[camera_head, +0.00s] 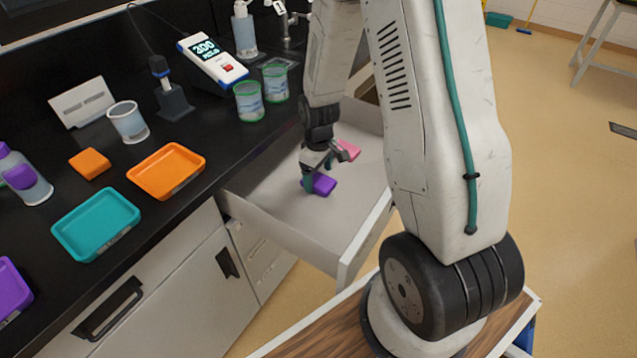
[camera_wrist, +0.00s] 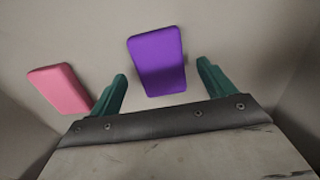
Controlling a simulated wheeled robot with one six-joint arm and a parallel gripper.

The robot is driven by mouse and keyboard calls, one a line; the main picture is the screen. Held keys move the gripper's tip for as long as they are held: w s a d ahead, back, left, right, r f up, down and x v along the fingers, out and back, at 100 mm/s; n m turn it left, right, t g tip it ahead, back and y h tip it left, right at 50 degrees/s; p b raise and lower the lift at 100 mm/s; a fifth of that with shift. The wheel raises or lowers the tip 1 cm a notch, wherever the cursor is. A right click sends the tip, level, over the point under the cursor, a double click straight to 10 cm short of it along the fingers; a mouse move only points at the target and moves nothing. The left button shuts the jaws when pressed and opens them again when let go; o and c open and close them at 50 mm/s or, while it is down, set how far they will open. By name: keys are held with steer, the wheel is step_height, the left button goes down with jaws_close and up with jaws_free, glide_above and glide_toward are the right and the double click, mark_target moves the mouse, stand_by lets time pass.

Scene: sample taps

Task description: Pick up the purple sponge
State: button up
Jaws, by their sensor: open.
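The purple sponge (camera_head: 322,185) lies on the floor of the open drawer (camera_head: 262,199). In the wrist view the purple sponge (camera_wrist: 157,60) sits between and partly beyond the two green fingertips, its near end reaching in between them. My gripper (camera_wrist: 162,84) is open, with a gap visible on both sides of the sponge. In the head view my gripper (camera_head: 318,178) is down inside the drawer at the sponge and hides part of it.
A pink sponge (camera_wrist: 60,89) lies in the drawer just left of my left finger in the wrist view. The drawer walls surround the space. The black counter holds an orange tray (camera_head: 167,170), a teal tray (camera_head: 96,223), an orange sponge (camera_head: 90,163) and several beakers.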

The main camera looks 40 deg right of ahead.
step_height(320, 180, down, 2)
steer(key=c, duration=1.1)
steer(key=shift+o, duration=0.2)
steer(key=shift+r, duration=0.1)
